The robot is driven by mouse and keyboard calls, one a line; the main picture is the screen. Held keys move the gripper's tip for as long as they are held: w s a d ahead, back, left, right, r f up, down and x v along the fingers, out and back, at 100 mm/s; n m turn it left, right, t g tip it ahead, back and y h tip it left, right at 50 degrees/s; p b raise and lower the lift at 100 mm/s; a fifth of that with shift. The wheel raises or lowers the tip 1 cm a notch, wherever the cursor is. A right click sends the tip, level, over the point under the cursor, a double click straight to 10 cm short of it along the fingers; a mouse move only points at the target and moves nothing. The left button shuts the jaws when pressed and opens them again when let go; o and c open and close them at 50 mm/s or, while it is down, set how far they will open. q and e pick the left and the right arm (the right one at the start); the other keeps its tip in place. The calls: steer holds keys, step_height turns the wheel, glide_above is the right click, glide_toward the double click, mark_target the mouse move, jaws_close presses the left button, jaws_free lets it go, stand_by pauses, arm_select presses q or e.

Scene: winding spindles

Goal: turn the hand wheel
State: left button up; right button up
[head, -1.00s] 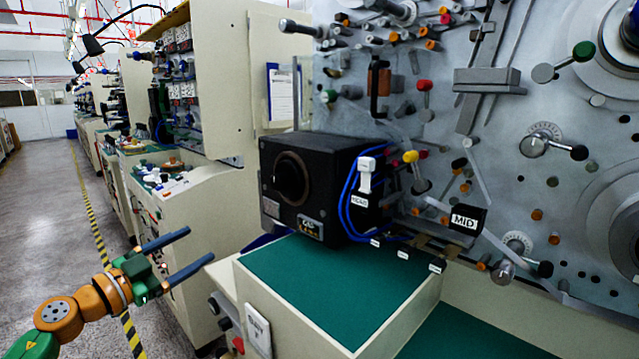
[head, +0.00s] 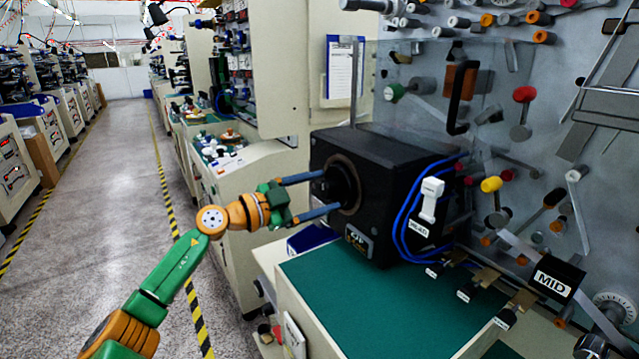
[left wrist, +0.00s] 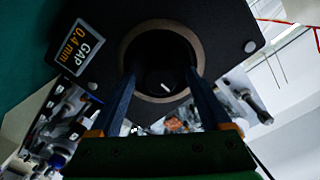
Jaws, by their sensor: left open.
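The hand wheel (head: 337,186) is a round black knob with a brownish ring around it, on the left face of a black box (head: 385,160). My left gripper (head: 325,192) is open, its two blue fingers spread one above the other at the knob. In the left wrist view the knob (left wrist: 167,75) shows a short white mark and sits between the fingertips (left wrist: 162,82) of my left gripper. I cannot tell whether the fingers touch it. A "GAP 0.4 mm" label (left wrist: 82,53) is on the box's face. My right gripper is not in view.
The box stands on a green-topped bench (head: 350,305). Blue cables (head: 410,215) and a white tagged part (head: 430,200) are at its right. A metal panel with rods and coloured knobs fills the right. The aisle floor (head: 110,210) at left is clear.

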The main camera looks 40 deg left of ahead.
arm_select(q)
steer(key=shift+s+r, duration=0.1)
steer(key=shift+s, duration=0.15)
steer(key=shift+c, duration=1.1)
jaws_close()
steer(key=shift+m, duration=0.3)
steer(key=m, duration=0.3)
steer(key=shift+m, duration=0.4)
steer(key=m, duration=0.5)
steer(key=shift+b, duration=0.35)
steer(key=m+b, duration=0.1)
steer(key=m, duration=0.5)
steer(key=shift+m+b, duration=0.35)
steer(key=shift+m, duration=0.05)
steer(key=shift+r+m+b, duration=0.1)
steer(key=shift+m+b, duration=0.55)
steer(key=shift+m, duration=1.55)
